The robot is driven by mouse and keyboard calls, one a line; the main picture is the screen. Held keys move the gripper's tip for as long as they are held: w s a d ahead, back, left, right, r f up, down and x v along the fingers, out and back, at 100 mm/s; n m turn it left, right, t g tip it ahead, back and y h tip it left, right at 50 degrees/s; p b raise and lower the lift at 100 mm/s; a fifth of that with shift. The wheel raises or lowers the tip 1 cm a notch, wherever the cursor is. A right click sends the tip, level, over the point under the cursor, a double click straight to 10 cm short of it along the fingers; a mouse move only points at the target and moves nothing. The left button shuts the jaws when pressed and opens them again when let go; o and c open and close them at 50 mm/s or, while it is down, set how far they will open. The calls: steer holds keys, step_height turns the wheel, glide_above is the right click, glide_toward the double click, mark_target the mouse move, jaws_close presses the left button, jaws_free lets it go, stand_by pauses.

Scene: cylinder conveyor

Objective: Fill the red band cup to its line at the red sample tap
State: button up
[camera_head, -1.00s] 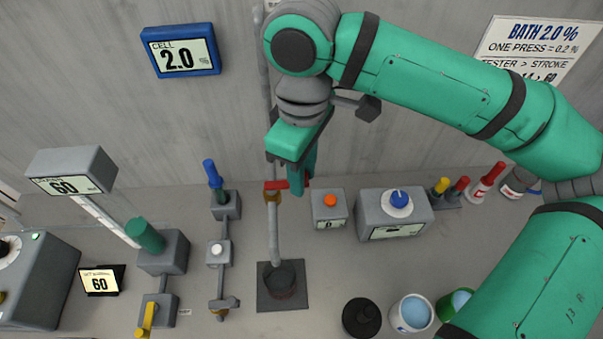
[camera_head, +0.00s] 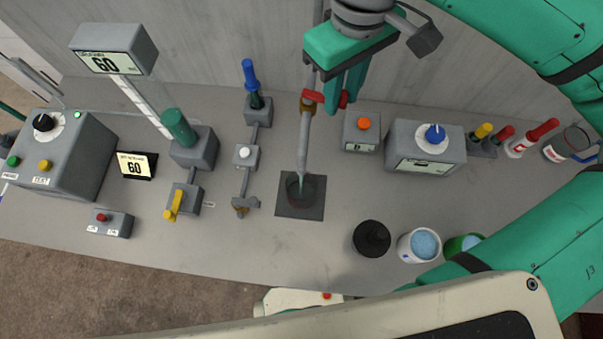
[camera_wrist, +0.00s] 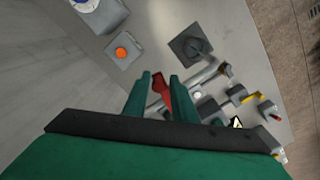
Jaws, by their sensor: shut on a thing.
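The red sample tap (camera_head: 313,97) hangs on the vertical pipe at the back wall, above a dark square drain (camera_head: 288,207). My gripper (camera_head: 343,98) is shut on its red handle; in the wrist view the red handle (camera_wrist: 162,88) lies between the two green fingers (camera_wrist: 160,80). A thin pale column runs from the tap down to the drain; I cannot tell whether it is spout or liquid. A white container with red markings and a red handle (camera_head: 517,148), likely the red band cup, is at the back right, away from the tap. Its inside is hidden.
A box with an orange button (camera_head: 364,124) and a box with a blue knob (camera_head: 434,133) stand right of the tap. A black round pot (camera_head: 371,238), a white tub with blue contents (camera_head: 419,246) and a green tub are at the front right. A blue-handled valve (camera_head: 250,75) is left.

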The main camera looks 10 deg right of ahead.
steer(key=shift+s+a+m, duration=0.25)
steer(key=shift+m, duration=0.5)
steer(key=shift+s+a+m, duration=0.25)
steer(key=shift+s+m, duration=0.05)
steer(key=shift+m, duration=0.5)
steer(key=shift+s+a+m, duration=0.25)
steer(key=shift+m, duration=0.5)
stand_by(5.7)
